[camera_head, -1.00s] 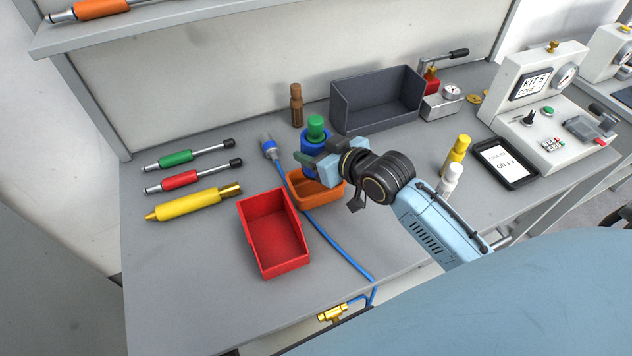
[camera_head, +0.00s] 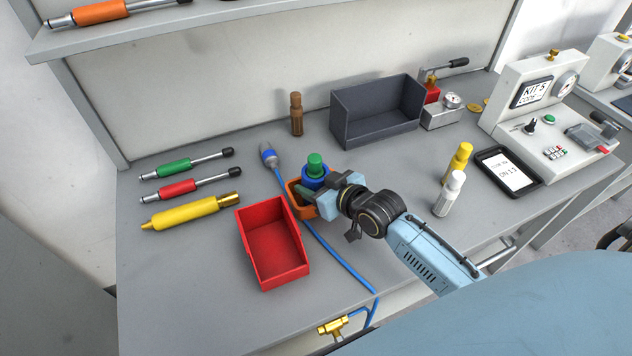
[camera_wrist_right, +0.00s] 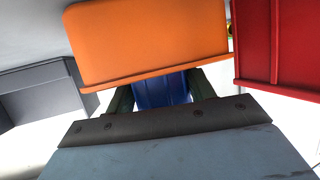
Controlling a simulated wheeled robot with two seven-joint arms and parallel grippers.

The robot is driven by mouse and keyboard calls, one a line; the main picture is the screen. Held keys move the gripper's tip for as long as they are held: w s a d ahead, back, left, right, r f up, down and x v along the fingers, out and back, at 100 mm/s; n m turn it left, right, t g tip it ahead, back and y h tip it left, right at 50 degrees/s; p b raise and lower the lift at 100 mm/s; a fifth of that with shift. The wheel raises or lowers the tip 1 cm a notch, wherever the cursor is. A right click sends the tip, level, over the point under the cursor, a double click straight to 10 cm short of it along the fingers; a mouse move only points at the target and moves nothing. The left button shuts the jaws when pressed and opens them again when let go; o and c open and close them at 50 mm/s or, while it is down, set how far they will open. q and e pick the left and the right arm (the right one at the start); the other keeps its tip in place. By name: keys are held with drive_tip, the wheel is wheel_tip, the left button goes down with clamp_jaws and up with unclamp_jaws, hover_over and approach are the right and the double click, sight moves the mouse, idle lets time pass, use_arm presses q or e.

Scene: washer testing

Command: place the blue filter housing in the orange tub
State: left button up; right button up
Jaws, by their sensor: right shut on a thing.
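The blue filter housing (camera_head: 312,183) with its green cap stands roughly upright at the orange tub (camera_head: 304,212). In the head view its lower part is hidden by my gripper and the tub. My right gripper (camera_head: 319,188) is shut on the housing from the right, low over the tub. In the right wrist view the blue housing (camera_wrist_right: 160,91) shows between the dark fingers (camera_wrist_right: 160,97), partly covered by the wall of the orange tub (camera_wrist_right: 150,42). I cannot tell whether the housing touches the tub floor. My left gripper is not in view.
A red bin (camera_head: 273,243) stands close left of the orange tub. A blue cable (camera_head: 335,258) runs past it. A grey bin (camera_head: 375,112) and brown bottle (camera_head: 296,114) stand behind. White (camera_head: 449,194) and yellow (camera_head: 458,162) bottles stand to the right.

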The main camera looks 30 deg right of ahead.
drive_tip(key=o, duration=1.1)
drive_tip(key=shift+r, duration=0.1)
drive_tip(key=shift+s+d+r, duration=0.1)
drive_tip(key=shift+s+r, duration=0.05)
drive_tip(key=shift+s, duration=0.15)
drive_tip(key=p+v, duration=0.1)
drive_tip(key=v, duration=1)
drive_tip(key=shift+s+r+p, duration=0.1)
drive_tip(key=shift+r+p, duration=0.1)
drive_tip(key=shift+p, duration=0.15)
